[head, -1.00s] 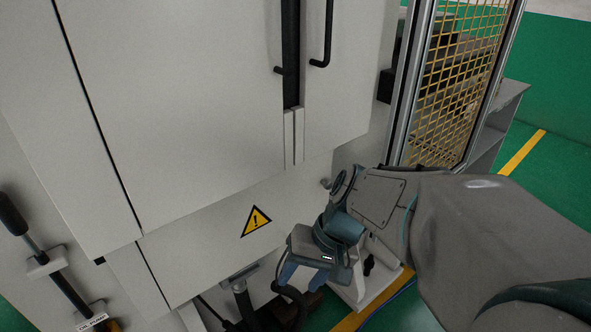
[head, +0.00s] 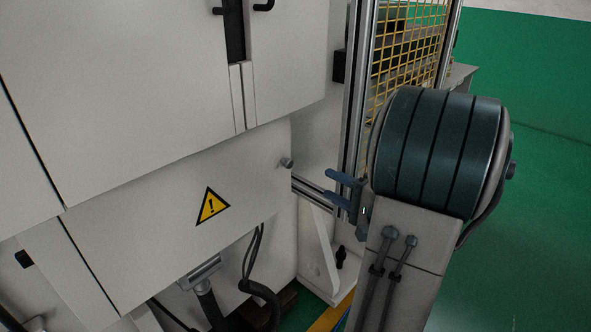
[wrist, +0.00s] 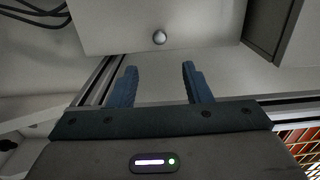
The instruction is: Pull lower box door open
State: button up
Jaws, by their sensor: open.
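The lower box door (head: 150,220) is a pale panel with a yellow warning triangle (head: 212,206), below the large upper doors. It appears shut. A small round metal knob (head: 286,163) sticks out near its upper right corner. My gripper (head: 331,185) is open and empty, to the right of the knob with its blue fingers pointing toward it. In the wrist view, the knob (wrist: 159,37) lies just beyond the fingertips (wrist: 159,68), roughly centred between the two fingers and apart from them. The door (wrist: 110,22) also shows there behind the knob.
The upper cabinet doors (head: 130,90) overhang the lower door. A metal-framed yellow mesh guard (head: 410,50) stands right of the cabinet, close to my arm. A black hose (head: 262,285) hangs beneath the door. Green floor (head: 540,200) is clear at right.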

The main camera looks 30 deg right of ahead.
aim_at(291, 165)
jog(key=x, duration=1.2)
jog(key=shift+a+p, duration=0.1)
jog(key=shift+p, duration=0.3)
grip_shut()
jog(key=shift+s+f, duration=0.1)
